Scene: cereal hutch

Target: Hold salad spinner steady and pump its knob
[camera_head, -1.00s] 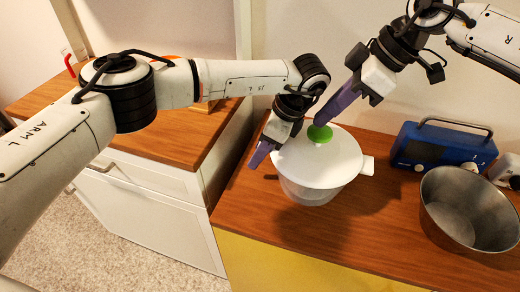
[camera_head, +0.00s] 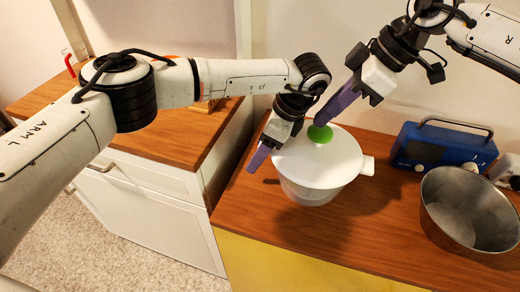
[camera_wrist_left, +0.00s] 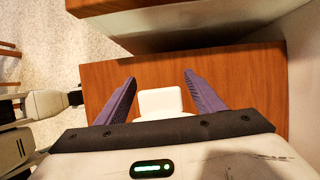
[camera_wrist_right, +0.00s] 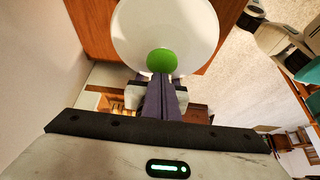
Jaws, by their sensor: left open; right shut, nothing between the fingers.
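The salad spinner is a white-lidded round bowl (camera_head: 317,165) on the wooden counter, upright, with a handle (camera_head: 368,166) on its right side. Its round green knob (camera_head: 320,134) is at the top of the lid and also shows in the right wrist view (camera_wrist_right: 161,61). My right gripper (camera_head: 322,117) is shut and empty, its purple fingertips (camera_wrist_right: 160,82) right at the knob; I cannot tell whether they touch. My left gripper (camera_head: 261,154) is open at the spinner's left side. In the left wrist view, a white tab (camera_wrist_left: 160,101) lies between its spread fingers.
A steel bowl (camera_head: 468,210) stands at the right of the counter, with a blue radio (camera_head: 442,148) behind it. A white device (camera_head: 506,170) is at the right edge. Bare counter (camera_head: 380,232) lies in front of the spinner. A gap separates the left cabinet.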

